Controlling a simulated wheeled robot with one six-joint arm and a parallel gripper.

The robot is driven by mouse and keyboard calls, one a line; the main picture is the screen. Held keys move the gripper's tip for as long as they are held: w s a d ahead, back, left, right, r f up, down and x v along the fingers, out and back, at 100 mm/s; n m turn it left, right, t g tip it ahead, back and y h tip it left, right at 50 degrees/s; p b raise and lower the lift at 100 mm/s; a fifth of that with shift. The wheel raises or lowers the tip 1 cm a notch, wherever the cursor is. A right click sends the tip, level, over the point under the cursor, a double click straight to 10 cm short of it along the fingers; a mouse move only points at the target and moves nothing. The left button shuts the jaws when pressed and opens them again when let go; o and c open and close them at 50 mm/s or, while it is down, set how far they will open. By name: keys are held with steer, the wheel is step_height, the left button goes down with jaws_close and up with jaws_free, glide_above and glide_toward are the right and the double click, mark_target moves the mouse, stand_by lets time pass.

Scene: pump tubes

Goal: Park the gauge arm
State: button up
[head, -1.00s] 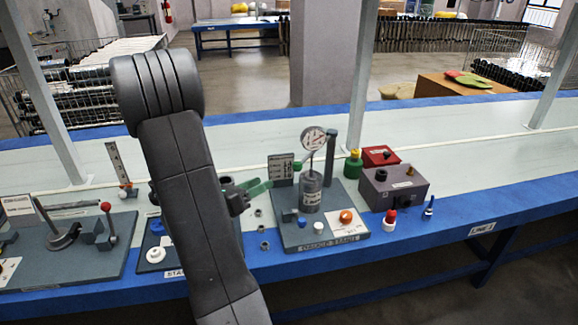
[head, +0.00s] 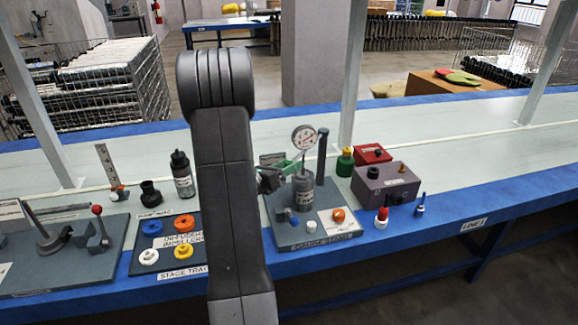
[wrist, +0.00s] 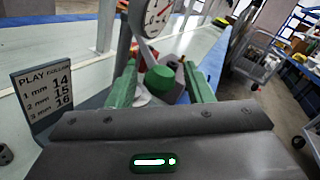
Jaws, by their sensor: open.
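The gauge stand (head: 330,236) is a grey plate with a dark upright post (head: 322,150), a white round dial (head: 304,138) and a grey labelled cylinder (head: 303,190) under the dial. My gripper (head: 296,165) is at the left of the dial, its green fingers pointing toward the post. I cannot tell if either finger touches the knob. My arm hides part of the stand's left side.
A printed sign (wrist: 47,92) stands left of the gripper. The stage tray (head: 150,268) with coloured rings is to the left. A grey box (head: 392,182), a red box (head: 372,153) and a green bottle (head: 345,162) stand right of the stand. The bench beyond is mostly clear.

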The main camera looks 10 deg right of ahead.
steer(key=shift+w+d, duration=0.15)
steer(key=shift+d, duration=0.2)
steer(key=shift+c, duration=0.5)
jaws_close()
steer(key=shift+w+a, duration=0.1)
steer(key=shift+a, duration=0.05)
